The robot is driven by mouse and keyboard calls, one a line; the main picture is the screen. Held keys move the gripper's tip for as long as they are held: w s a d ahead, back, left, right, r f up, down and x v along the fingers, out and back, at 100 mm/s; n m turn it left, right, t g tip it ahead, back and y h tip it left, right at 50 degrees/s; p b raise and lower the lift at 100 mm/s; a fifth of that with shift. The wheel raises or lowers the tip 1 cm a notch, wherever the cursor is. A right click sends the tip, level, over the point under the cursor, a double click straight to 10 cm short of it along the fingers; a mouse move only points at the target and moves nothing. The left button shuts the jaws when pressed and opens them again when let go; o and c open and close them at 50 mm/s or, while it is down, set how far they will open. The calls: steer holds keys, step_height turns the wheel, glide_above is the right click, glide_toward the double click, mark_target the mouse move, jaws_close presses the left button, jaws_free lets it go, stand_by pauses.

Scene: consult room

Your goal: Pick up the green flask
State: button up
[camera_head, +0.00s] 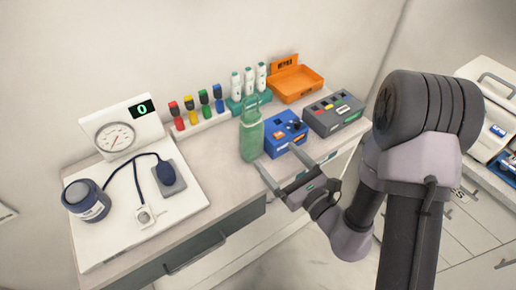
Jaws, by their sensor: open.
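The green flask (252,137) stands upright on the counter, near its front edge, with a loop handle at its top. My gripper (281,157) is open, its two fingers pointing toward the counter. The left fingertip is close to the flask's lower right side in the picture, and the right fingertip is near the front of the blue box. I cannot tell whether a finger touches the flask. Nothing is between the fingers that I can see as held.
A blue box (286,133) stands right beside the flask, with a grey box (334,113) farther right. Behind are a green holder (250,104) with white devices, an orange tray (296,83) and several coloured bottles (191,110). A white board (135,214) with a gauge lies left.

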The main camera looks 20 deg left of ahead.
mark_target(256, 138)
steer(key=p+x, duration=0.1)
steer(key=x, duration=0.5)
steer(key=shift+w+a, duration=0.1)
steer(key=shift+a, duration=0.05)
steer(key=x, duration=0.5)
steer(key=shift+a, duration=0.55)
steer(key=c, duration=1.7)
